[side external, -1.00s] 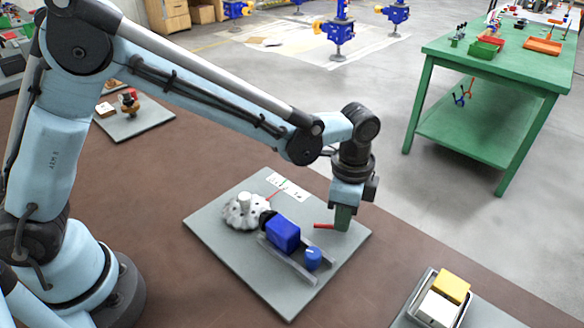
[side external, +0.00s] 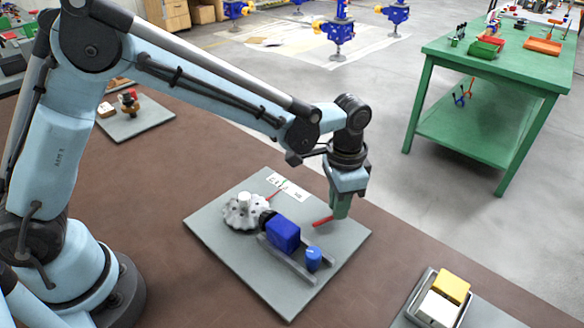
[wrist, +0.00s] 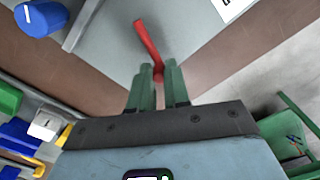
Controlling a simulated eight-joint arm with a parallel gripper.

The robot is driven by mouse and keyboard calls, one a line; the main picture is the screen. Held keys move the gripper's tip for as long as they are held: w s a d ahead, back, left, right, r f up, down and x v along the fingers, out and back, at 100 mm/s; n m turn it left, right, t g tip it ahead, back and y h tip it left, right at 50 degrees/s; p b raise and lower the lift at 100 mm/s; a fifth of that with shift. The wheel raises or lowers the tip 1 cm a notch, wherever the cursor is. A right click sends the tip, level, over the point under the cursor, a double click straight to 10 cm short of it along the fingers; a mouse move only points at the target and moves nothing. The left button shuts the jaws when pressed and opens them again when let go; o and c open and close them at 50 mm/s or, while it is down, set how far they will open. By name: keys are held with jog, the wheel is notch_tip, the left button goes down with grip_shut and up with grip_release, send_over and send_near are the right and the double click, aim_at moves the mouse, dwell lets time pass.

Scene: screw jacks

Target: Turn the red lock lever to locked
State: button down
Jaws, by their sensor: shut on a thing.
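The red lever (side external: 322,222) is at the right part of the grey plate (side external: 225,253), slanting up to the right toward my gripper. In the wrist view the red lever (wrist: 147,38) runs from the top down between the green fingers. My gripper (side external: 339,212) is shut on one end of it; its fingertips also show in the wrist view (wrist: 158,70). The fingers hide the gripped end, and I cannot make out the lever's pivot. A blue block (side external: 283,233) and a blue knob (side external: 313,257) sit left of and below the lever.
A grey scalloped wheel (side external: 243,213) and a white card (side external: 288,186) with a thin red pointer beside it are on the plate's far left part. A tray with yellow and white blocks (side external: 453,285) stands at the lower right. The plate's front left is bare.

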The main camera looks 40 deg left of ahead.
jog(key=shift+a, duration=0.1)
jog(key=c, duration=1.1)
grip_release()
notch_tip(320, 180, up, 12)
jog(key=s+a+n+t, duration=0.3)
jog(key=s+a, duration=0.3)
jog(key=a, duration=0.3)
jog(key=s+a+f+n+t, duration=0.1)
jog(key=s+a+n+t, duration=0.2)
jog(key=s+a, duration=0.3)
jog(key=a+t, duration=0.1)
jog(key=a, duration=0.1)
jog(key=shift+s+a+n, duration=0.35)
jog(key=shift+s+n, duration=0.05)
